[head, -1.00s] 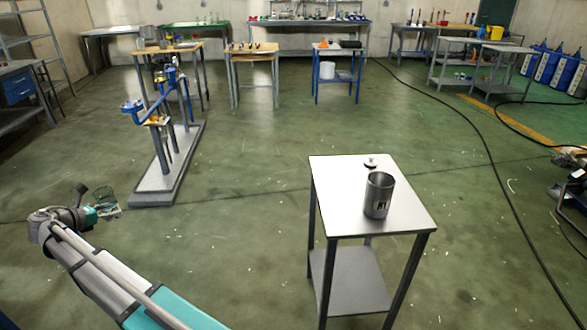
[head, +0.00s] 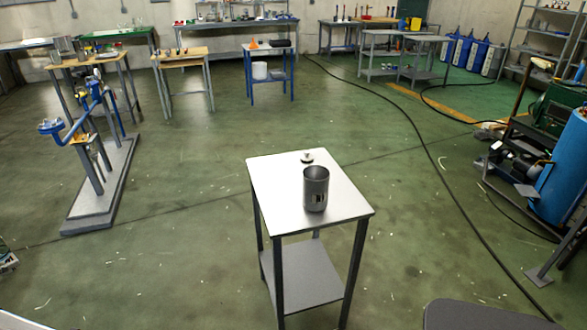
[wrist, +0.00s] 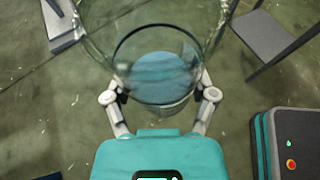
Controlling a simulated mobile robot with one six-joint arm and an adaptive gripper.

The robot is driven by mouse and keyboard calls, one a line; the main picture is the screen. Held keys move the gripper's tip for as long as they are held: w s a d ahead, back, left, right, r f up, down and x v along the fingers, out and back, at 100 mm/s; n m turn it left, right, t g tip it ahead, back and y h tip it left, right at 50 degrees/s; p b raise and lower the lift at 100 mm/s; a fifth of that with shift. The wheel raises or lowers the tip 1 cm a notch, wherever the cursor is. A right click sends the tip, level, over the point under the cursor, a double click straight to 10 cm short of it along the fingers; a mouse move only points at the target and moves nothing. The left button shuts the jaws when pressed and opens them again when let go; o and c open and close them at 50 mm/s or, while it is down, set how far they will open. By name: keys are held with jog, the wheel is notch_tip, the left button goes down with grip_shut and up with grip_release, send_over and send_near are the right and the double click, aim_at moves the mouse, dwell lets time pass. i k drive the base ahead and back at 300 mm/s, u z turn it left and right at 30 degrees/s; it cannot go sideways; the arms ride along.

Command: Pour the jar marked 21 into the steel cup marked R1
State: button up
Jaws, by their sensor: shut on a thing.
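My gripper (wrist: 160,92) is shut on a clear glass jar (wrist: 140,38) in the wrist view, one finger on each side. A pale blue surface shows inside the jar; no number on it can be read. In the head view only a sliver of the gripper end shows at the left edge. A grey steel cup (head: 316,190) stands upright on a small steel table (head: 275,190), well to the right of the gripper. Its dark label is too small to read surely.
A small round lid-like piece (head: 307,157) lies behind the cup. A blue stand on a grey base (head: 100,190) is at the left. A blue cylinder and machinery (head: 563,165) are at the right. A black cable crosses the floor.

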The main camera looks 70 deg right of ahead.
aim_at(316, 179)
jog(key=z, duration=0.2)
jog(key=k, duration=1.1)
jog(key=z, duration=1.1)
